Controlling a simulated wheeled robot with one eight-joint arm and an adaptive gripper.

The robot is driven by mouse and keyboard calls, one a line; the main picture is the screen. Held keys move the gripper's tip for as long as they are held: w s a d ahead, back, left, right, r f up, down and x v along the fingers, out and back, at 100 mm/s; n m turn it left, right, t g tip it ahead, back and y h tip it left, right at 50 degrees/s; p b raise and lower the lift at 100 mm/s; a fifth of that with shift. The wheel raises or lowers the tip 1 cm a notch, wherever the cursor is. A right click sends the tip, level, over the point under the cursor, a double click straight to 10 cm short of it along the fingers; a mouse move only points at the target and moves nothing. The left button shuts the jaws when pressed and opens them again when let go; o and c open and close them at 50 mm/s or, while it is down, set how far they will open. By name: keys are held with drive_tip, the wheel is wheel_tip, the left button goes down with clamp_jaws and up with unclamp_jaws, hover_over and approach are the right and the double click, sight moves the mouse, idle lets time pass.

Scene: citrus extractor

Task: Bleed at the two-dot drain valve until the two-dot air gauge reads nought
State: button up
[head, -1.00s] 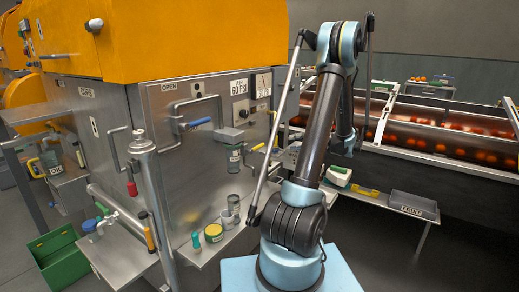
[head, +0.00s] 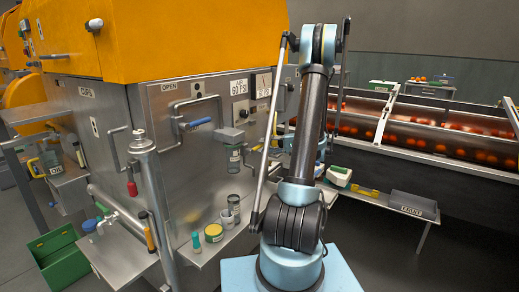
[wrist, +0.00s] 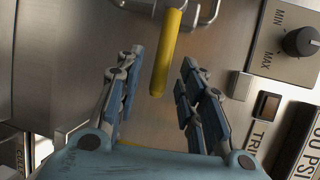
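In the wrist view my open gripper (wrist: 160,100) faces the steel panel. A yellow lever handle (wrist: 167,55) hangs between and beyond its fingertips, and I see no contact with it. I cannot tell whether this is the two-dot drain valve; no dot mark shows beside it. In the head view my gripper is mostly hidden behind my arm. A small dark-marked plate (head: 96,127) is on the machine's left face, its marks too small to count.
A MIN/MAX knob (wrist: 300,42) and a dark square button (wrist: 266,106) sit right of the yellow handle. A blue-handled bar (head: 198,123) stands out from the front panel.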

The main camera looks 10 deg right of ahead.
sight(262, 146)
drive_tip(key=shift+x, duration=1.65)
drive_tip(key=shift+c, duration=0.6)
clamp_jaws()
